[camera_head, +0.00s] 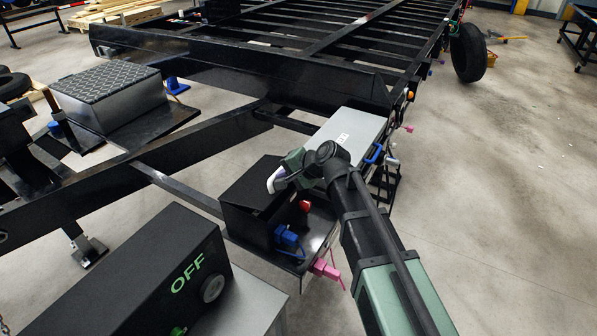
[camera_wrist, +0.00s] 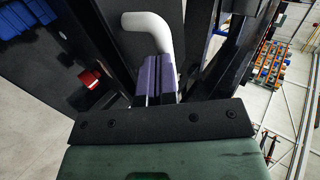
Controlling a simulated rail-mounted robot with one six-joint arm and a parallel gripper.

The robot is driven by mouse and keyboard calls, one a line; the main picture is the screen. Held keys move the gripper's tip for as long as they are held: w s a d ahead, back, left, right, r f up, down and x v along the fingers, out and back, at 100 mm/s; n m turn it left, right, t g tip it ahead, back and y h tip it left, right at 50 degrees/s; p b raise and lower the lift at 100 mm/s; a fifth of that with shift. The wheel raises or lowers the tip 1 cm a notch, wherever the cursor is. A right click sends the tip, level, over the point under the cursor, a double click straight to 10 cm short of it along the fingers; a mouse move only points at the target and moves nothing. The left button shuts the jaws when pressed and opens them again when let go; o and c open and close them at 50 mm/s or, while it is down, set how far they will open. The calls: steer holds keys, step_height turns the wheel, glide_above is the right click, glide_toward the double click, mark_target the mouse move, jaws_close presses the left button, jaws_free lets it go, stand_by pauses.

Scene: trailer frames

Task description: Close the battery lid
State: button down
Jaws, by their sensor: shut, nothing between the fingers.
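A black box (camera_head: 243,225) stands on the trailer's front frame. Its flat black top panel (camera_head: 258,186) looks like the battery lid; I cannot tell whether it is fully down. My gripper (camera_head: 276,181) is at the right edge of this panel, and I cannot tell whether it touches. In the wrist view my gripper (camera_wrist: 155,78) has its purple fingers shut together and empty. A white curved piece (camera_wrist: 147,22) shows at the finger ends. Dark surfaces lie behind the fingers there. My arm hides part of the area right of the box.
A red knob (camera_head: 305,206), blue connectors (camera_head: 288,240) and a pink handle (camera_head: 326,270) sit close to the box. A grey box (camera_head: 352,130) stands behind my gripper. A black "OFF" box (camera_head: 165,275) is at front left. Open floor (camera_head: 500,190) lies to the right.

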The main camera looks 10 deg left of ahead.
steer(key=shift+s+d+f+b, duration=0.15)
steer(key=shift+d+f+b, duration=0.1)
steer(key=shift+f+b, duration=0.4)
steer(key=shift+s+d+f+b, duration=0.15)
steer(key=shift+d+f+b, duration=0.2)
steer(key=shift+f, duration=0.4)
steer(key=shift+a, duration=0.1)
